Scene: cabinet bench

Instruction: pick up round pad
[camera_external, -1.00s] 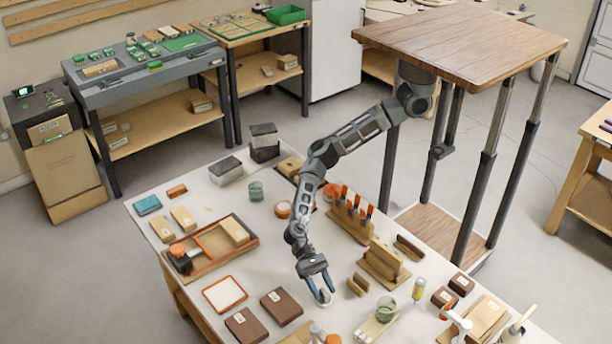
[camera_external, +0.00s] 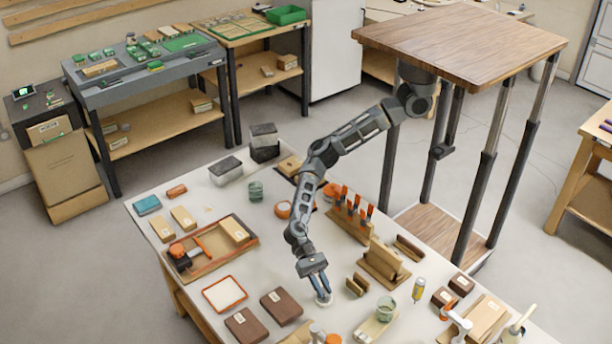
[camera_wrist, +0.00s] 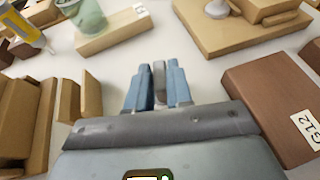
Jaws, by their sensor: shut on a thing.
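The round pad (camera_external: 324,301) is small, pale grey and disc-shaped, at the tips of my gripper (camera_external: 321,287) above the front middle of the bench. In the wrist view my gripper (camera_wrist: 158,88) has its two blue fingers close together. The grey pad (camera_wrist: 159,72) stands edge-on between them, with a finger on each side. My gripper is shut on it. The fingers hide part of the pad, and I cannot tell whether it still touches the bench.
Dark brown boxes (camera_external: 281,306) lie left of my gripper, and an orange-rimmed white tray (camera_external: 225,294) lies further left. Small wooden blocks (camera_external: 357,285) and a green glass jar (camera_external: 386,309) stand to the right. Bare bench surrounds the pad.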

